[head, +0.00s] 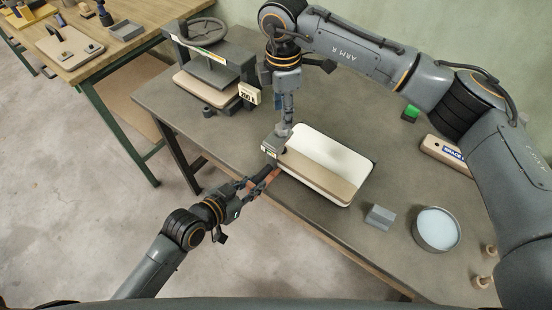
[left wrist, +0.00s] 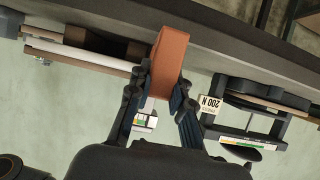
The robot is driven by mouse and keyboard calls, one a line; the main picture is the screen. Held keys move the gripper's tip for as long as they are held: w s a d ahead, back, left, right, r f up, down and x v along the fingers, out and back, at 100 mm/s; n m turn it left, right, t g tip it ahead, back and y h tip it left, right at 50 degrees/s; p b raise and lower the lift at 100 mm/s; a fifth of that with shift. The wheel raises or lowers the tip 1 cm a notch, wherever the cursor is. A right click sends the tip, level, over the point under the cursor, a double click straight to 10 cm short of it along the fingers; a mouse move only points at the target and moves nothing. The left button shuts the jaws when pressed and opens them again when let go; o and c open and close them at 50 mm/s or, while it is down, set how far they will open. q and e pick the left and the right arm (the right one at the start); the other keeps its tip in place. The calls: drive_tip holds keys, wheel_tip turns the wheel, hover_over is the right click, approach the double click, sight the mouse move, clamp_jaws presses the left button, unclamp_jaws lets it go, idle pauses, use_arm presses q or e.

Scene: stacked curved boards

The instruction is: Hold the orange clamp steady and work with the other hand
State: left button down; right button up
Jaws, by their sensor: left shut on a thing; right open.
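The orange clamp (head: 264,186) is at the near left edge of the table, by the corner of the stacked curved boards (head: 325,163). My left gripper (head: 256,182) is shut on it; the left wrist view shows its orange bar (left wrist: 170,62) between the fingers (left wrist: 161,92). The boards have a pale top and a tan strip along the near side. A grey block with a small label (head: 272,147) is at their left corner. My right gripper (head: 285,129) is open, pointing down right beside this block. Whether it touches the block cannot be told.
A press with a handwheel (head: 205,55) and a "200 N" tag (head: 249,93) stands at the back left. A grey block (head: 379,217), a round tin (head: 437,229), wooden spools (head: 484,281) and a sanding block (head: 445,152) lie right. Bare tabletop (head: 215,130) shows left of the boards.

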drive_tip(key=shift+r, duration=0.45)
drive_tip(key=shift+r, duration=0.1)
wheel_tip(320, 180, up, 7)
idle(0.5)
drive_tip(key=shift+s+a, duration=0.1)
wheel_tip(320, 180, down, 5)
drive_tip(key=n, duration=0.9)
drive_tip(key=shift+n, duration=0.3)
drive_tip(key=shift+w+f, duration=0.2)
drive_tip(key=shift+f, duration=3.95)
